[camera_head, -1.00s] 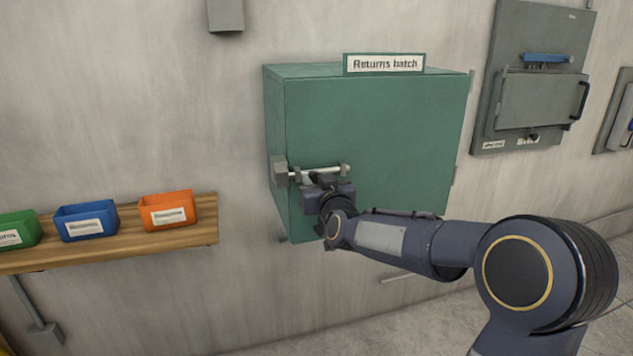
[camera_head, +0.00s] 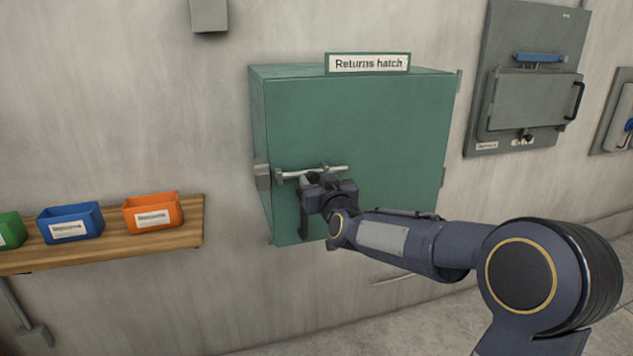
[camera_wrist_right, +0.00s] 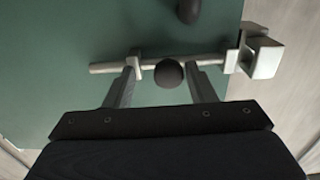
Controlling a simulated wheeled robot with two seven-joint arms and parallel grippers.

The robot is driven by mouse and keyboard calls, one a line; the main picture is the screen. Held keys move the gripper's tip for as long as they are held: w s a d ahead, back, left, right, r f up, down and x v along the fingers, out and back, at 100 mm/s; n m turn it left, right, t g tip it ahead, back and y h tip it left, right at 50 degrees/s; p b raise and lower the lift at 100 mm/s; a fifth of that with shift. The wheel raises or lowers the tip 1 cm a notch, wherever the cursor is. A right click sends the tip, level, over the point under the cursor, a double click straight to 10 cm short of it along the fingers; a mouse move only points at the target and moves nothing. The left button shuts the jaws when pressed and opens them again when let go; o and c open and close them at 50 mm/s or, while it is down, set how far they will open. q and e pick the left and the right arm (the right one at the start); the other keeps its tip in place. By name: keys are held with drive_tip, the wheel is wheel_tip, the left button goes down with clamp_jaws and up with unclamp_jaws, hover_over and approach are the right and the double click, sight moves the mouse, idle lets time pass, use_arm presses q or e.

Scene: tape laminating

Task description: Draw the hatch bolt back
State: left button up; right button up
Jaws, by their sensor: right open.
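The green returns hatch (camera_head: 400,125) is on the wall, its door shut. A silver bolt rod (camera_head: 335,168) lies across the left part of its front, level, beside the grey keeper block (camera_head: 262,175). In the right wrist view the rod (camera_wrist_right: 105,68) runs through brackets, the keeper (camera_wrist_right: 262,57) is at the right, and a dark round knob (camera_wrist_right: 169,74) stands on the rod. My right gripper (camera_head: 313,178) is at the bolt. Its open fingers (camera_wrist_right: 163,72) stand either side of the knob, with gaps visible. My left gripper is out of view.
A dark handle (camera_head: 304,217) is below the bolt on the hatch. A wooden shelf (camera_head: 190,235) with blue (camera_head: 70,222) and orange (camera_head: 152,212) bins is at left. A grey wall panel (camera_head: 535,100) is at right.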

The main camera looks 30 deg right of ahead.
drive_tip(key=shift+a, duration=0.15)
drive_tip(key=shift+s+a, duration=0.1)
drive_tip(key=shift+s, duration=0.15)
drive_tip(key=v, duration=0.7)
drive_tip(key=shift+s, duration=0.15)
